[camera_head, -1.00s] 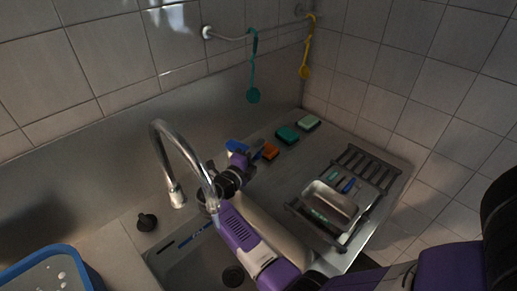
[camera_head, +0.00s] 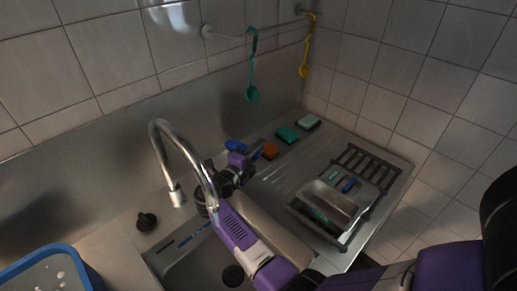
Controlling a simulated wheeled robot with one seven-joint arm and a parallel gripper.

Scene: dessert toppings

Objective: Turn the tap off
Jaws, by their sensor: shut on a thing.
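I cannot make out a water stream below the spout.
Orange (camera_head: 270,151), teal (camera_head: 287,134) and pale green (camera_head: 307,122) sponges lie right of my gripper. A metal tray (camera_head: 331,203) sits on a rack. A black knob (camera_head: 147,221) and a blue basket (camera_head: 45,262) are at left. Utensils hang from a wall rail.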

